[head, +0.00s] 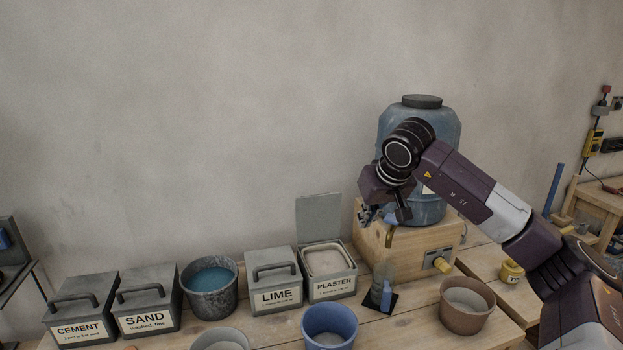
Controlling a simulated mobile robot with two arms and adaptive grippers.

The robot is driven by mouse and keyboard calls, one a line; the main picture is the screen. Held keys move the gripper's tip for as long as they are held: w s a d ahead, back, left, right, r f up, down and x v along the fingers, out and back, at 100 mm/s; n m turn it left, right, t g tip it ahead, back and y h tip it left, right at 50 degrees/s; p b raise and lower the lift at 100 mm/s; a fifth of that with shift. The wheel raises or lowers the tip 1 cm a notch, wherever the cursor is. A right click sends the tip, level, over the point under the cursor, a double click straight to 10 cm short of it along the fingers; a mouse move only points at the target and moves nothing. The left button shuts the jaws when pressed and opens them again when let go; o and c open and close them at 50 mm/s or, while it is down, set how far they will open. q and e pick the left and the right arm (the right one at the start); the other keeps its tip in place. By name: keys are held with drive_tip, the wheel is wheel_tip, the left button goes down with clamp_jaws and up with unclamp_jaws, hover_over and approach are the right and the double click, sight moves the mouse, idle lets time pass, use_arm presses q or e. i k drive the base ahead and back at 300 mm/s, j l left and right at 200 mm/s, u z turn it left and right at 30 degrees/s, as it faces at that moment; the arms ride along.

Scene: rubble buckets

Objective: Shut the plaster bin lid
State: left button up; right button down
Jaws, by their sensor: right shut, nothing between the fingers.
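The plaster bin (335,288) is a grey box with a "PLASTER" label, standing on the wooden bench right of the lime bin. Its lid (319,217) is open and stands upright at the back of the bin, near the wall. Pale plaster shows inside the open top. My right gripper (380,219) is shut and empty. It is up and to the right of the bin, in front of the blue water barrel, and apart from the lid. My left gripper is not in view.
The lime bin (273,280), sand bin (147,302) and cement bin (80,312) are shut. A blue barrel (440,130) stands on a wooden box (376,247). Blue (331,325) and brown (466,306) buckets stand in front.

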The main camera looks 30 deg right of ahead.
sight(318, 217)
drive_tip(key=i+l, duration=0.2)
drive_tip(key=i, duration=0.2)
drive_tip(key=i+l, duration=0.15)
drive_tip(key=i, duration=0.2)
drive_tip(key=i+l, duration=0.2)
drive_tip(key=i, duration=0.2)
